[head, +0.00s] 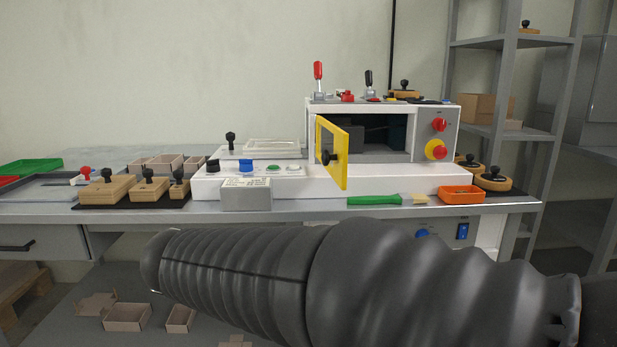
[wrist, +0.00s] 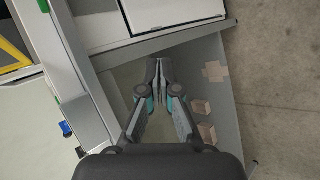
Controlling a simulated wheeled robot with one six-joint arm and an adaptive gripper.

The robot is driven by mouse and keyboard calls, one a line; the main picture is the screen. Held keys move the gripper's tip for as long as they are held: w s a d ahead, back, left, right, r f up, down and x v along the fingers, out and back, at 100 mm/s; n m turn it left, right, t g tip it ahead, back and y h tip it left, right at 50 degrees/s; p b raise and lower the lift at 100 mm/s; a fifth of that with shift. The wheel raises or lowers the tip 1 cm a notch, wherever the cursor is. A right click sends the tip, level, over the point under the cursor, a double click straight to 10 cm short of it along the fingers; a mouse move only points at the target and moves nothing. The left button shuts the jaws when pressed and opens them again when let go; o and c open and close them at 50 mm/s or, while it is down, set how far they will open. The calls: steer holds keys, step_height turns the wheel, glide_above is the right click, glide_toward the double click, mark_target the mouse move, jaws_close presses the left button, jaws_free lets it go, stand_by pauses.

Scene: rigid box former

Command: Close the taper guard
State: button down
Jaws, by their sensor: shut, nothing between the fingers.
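The taper guard (head: 340,145) is a yellow-framed door with a dark knob, hinged on the white machine (head: 380,178) at the back of the bench. It stands open, swung out toward me, and the dark opening to its right is exposed. In the wrist view a yellow frame that looks like the guard (wrist: 12,52) shows at the left edge. My gripper (wrist: 158,62) is shut and empty in the wrist view, its fingertips together, apart from the guard. In the head view my dark arm crosses the lower foreground, and the gripper itself does not show.
Wooden blocks with black knobs (head: 148,188) stand at left. Red and yellow buttons (head: 437,148) sit right of the opening. Small boxes (head: 127,316) lie below the bench.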

steer(key=w+a+r+m+t+h, duration=0.1)
steer(key=w+r+t+h, duration=0.2)
steer(key=r, duration=0.6)
steer(key=w+a+r+m+t+h, duration=0.1)
steer(key=w+r+t+h, duration=0.15)
steer(key=r, duration=0.75)
steer(key=s+d+p+x, duration=0.1)
steer(key=d+x, duration=0.1)
steer(key=x, duration=1)
steer(key=shift+s+d, duration=0.15)
steer(key=shift+d, duration=0.15)
steer(key=shift+f+t, duration=0.1)
steer(key=shift+t, duration=0.15)
